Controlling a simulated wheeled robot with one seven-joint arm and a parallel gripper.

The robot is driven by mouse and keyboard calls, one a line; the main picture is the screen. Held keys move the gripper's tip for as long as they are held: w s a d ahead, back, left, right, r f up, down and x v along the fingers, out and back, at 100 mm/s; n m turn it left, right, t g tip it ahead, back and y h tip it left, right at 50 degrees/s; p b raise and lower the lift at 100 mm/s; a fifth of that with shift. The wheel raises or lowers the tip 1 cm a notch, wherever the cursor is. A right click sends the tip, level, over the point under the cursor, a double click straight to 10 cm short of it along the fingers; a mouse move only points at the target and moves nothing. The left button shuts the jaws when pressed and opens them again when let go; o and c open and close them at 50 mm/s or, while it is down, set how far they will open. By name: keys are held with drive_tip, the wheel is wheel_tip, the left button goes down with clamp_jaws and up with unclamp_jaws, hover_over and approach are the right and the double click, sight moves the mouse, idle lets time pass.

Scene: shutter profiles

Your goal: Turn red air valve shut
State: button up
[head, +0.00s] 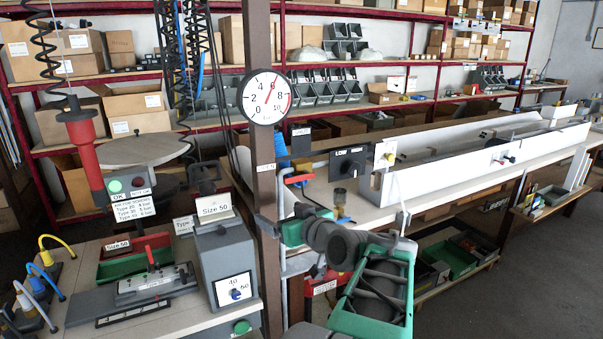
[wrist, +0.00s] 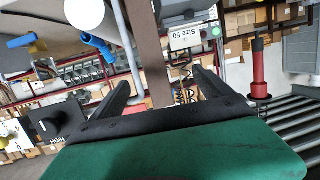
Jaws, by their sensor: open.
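A small red handle (head: 298,178), which looks like the air valve, sits beside the post on a grey pipe (head: 282,200). I cannot tell its exact angle. My gripper (head: 268,225) is below and left of it in the head view, partly hidden by its green body. The wrist view shows two dark fingers of my gripper (wrist: 160,80) spread apart, with nothing between them. The post (wrist: 147,60) and a grey pipe (wrist: 125,40) stand beyond the fingers. The red handle cannot be made out in the wrist view; a blue handle (wrist: 97,46) shows beside the pipe.
The brown post (head: 265,200) carries a round gauge (head: 266,97). A LOW/HIGH switch box (head: 350,164) stands to the right. A grey Size 50 box (head: 225,260) and a hanging red screwdriver (head: 85,150) are at left. Open floor lies at lower right.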

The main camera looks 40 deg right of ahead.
sight(303, 178)
drive_tip(key=shift+o, duration=0.9)
drive_tip(key=s+d+r+m+t+h, duration=0.1)
drive_tip(key=s+d+r+t+h, duration=0.1)
drive_tip(key=s+d+r, duration=0.2)
drive_tip(key=d+r, duration=0.2)
drive_tip(key=d, duration=0.1)
drive_tip(key=shift+s+h, duration=0.2)
drive_tip(key=shift+h, duration=0.1)
drive_tip(key=p+x, duration=0.3)
drive_tip(key=x, duration=0.4)
drive_tip(key=shift+w+f, duration=0.1)
drive_tip(key=shift+w, duration=0.15)
drive_tip(key=shift+c, duration=0.2)
drive_tip(key=c, duration=2)
